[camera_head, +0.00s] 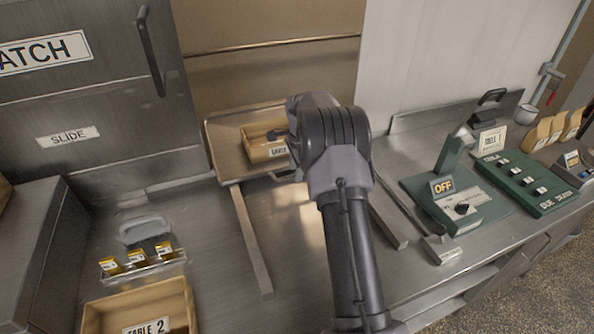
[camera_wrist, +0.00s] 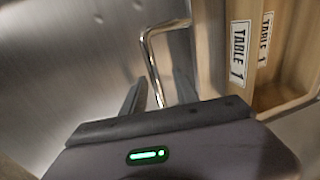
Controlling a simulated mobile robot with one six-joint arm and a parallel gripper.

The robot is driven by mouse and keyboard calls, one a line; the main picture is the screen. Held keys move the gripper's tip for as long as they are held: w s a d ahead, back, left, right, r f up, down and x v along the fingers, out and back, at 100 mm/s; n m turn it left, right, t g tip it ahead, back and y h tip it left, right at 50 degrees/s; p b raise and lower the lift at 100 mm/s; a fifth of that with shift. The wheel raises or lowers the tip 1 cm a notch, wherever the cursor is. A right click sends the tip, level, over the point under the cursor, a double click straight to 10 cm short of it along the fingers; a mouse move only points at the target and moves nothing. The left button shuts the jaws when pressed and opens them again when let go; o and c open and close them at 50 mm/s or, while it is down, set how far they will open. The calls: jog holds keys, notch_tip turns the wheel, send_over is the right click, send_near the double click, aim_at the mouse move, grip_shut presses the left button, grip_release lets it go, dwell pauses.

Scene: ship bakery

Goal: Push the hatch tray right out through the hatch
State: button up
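The hatch tray (camera_head: 228,136) is a shallow metal tray at the hatch opening, seen left of my arm in the head view. It holds a wooden box (camera_head: 258,152) labelled TABLE 1, which also shows in the wrist view (camera_wrist: 216,50). A bent chrome handle (camera_wrist: 150,60) shows in the wrist view, and a piece of it (camera_head: 284,177) shows at the tray's near edge. My gripper (camera_wrist: 160,78) is open, its fingers apart with the handle bar appearing between them. I cannot tell whether they touch.
The sliding hatch door (camera_head: 90,95) stands at the left of the opening. Two metal rails (camera_head: 250,240) (camera_head: 388,222) run along the counter, one each side of my arm. A TABLE 2 box (camera_head: 145,310) is front left. A green device reading OFF (camera_head: 458,195) stands right.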

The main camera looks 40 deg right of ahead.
jog(key=shift+s, duration=0.1)
jog(key=s+r+p, duration=0.3)
jog(key=r+p, duration=0.1)
jog(key=r, duration=1.3)
jog(key=shift+a, duration=0.4)
